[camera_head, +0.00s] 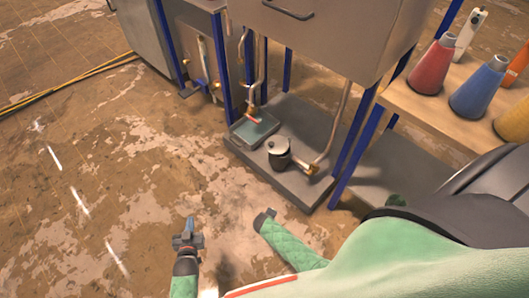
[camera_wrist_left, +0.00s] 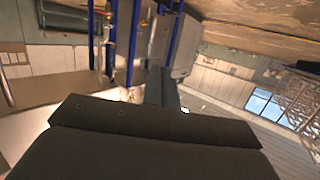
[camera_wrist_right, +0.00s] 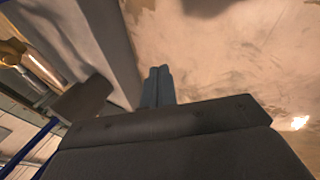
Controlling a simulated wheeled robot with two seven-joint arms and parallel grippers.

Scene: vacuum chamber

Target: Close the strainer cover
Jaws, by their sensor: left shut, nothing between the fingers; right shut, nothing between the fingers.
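The strainer (camera_head: 280,160) is a small dark round pot on the grey base under the cabinet. A lighter grey round top, which looks like its cover (camera_head: 277,145), shows at its upper rim; it is too small to tell how far open it stands. My left gripper (camera_head: 190,222) is over the floor, left of and nearer than the strainer, apart from it. Its shut, empty fingers show in the left wrist view (camera_wrist_left: 163,87). My right gripper (camera_head: 268,214) is just in front of the base, apart from the strainer. Its fingers are shut and empty in the right wrist view (camera_wrist_right: 157,87).
A brass fitting and pipe (camera_head: 312,168) stand right of the strainer. A shallow tray (camera_head: 252,132) lies left of it. Blue posts (camera_head: 356,145) and the cabinet (camera_head: 320,35) rise around and above. A shelf (camera_head: 430,108) holds coloured cones. The floor in front is clear.

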